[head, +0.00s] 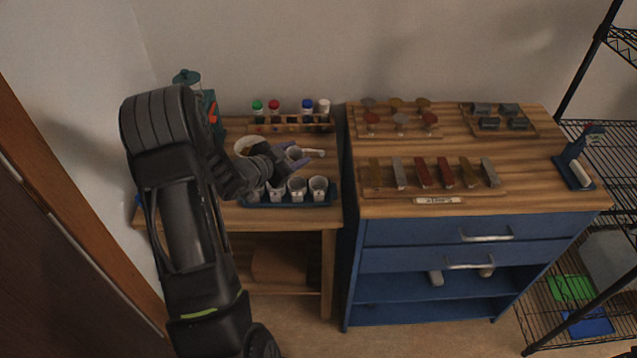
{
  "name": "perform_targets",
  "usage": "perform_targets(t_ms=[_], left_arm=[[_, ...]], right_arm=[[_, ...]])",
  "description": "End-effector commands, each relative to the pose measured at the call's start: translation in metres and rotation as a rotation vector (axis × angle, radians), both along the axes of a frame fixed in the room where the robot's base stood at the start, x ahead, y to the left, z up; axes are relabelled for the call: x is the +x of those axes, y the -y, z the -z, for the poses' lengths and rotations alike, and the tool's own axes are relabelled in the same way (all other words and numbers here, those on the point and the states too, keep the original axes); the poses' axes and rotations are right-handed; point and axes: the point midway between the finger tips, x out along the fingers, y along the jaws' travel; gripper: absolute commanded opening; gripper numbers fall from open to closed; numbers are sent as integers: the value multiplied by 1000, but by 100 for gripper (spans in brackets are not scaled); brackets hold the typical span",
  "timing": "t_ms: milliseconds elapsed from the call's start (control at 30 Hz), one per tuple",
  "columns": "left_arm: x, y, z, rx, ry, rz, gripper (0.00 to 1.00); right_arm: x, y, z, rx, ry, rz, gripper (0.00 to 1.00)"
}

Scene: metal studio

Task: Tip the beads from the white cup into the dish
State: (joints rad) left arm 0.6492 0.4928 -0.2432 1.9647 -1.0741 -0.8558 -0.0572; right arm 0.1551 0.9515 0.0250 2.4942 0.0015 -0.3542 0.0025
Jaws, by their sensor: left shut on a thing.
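My left arm comes in from the left and its gripper (295,156) is over the wooden bench, shut on a small whitish cup (294,153). The cup's contents cannot be made out. A pale round dish (241,141) is just left of the held cup, partly hidden behind my gripper and wrist. Something brownish shows in the dish. Several whitish cups (318,186) stand in a dark blue tray (331,199) in front of the gripper. My right gripper is not in view.
A wooden rack (320,125) of bottles with coloured caps stands behind the gripper. A teal object (187,76) is at the back left, partly behind my arm. A blue cabinet (378,231) to the right carries boards of small blocks. A pale handle-like piece (316,152) lies near the gripper.

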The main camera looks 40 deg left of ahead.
Motion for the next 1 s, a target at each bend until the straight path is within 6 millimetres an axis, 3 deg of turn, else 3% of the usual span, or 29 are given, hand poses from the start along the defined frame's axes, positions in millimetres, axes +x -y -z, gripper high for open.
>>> perform_targets(t_ms=[533, 1000], left_arm=[[4, 32, 4, 268, -33, 2, 0], [5, 40, 14, 502, -64, 1, 0]], right_arm=[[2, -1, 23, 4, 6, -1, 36], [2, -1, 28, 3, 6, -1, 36]])
